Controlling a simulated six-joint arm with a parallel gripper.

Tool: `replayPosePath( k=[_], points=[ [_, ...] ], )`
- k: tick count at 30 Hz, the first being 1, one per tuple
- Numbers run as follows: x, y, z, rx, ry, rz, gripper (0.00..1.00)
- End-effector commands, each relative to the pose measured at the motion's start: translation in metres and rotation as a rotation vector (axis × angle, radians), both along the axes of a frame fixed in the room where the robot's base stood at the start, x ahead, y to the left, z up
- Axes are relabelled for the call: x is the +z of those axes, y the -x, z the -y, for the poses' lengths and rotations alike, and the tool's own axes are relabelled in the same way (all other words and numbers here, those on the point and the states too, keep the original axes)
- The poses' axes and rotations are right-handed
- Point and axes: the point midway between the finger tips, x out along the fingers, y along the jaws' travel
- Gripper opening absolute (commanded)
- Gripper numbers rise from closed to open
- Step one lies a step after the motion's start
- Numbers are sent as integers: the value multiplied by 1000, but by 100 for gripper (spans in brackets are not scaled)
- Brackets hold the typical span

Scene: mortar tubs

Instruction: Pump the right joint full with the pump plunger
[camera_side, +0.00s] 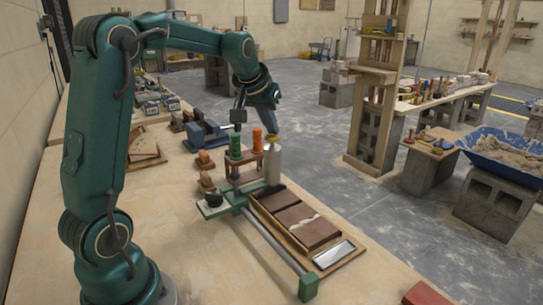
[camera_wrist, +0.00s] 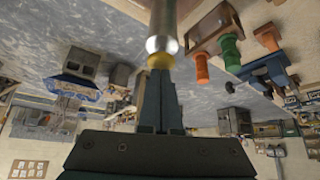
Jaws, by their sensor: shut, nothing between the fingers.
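A silver pump cylinder (camera_side: 272,163) with a yellow plunger top (camera_side: 272,138) stands upright at the far end of a brick tray (camera_side: 268,228). Several brown bricks (camera_side: 295,214) lie in a row in the tray. A pale joint (camera_side: 310,220) shows between the two nearer bricks; the farther joint shows only as a thin line. My gripper (camera_side: 271,127) points down directly above the plunger. In the wrist view its shut, empty fingers (camera_wrist: 160,76) meet the yellow plunger top (camera_wrist: 160,61) below the silver cylinder (camera_wrist: 162,30); contact or a small gap cannot be told.
A wooden rack with green (camera_side: 235,146) and orange (camera_side: 257,140) cylinders stands close left of the pump. A green-ended rail (camera_side: 270,240) runs beside the tray. Blue and brown blocks lie behind. The table's front left is clear.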

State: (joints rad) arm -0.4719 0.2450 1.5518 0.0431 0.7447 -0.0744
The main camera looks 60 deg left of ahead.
Motion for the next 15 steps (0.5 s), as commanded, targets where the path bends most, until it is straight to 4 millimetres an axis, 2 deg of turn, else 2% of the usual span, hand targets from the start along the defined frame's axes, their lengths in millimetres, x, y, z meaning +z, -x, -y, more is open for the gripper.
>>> replayPosePath(
  k=[7,15],
  points=[
    [-10,1,0,0,2,-6,0],
    [-8,0,0,1,1,-4,0]
  ],
)
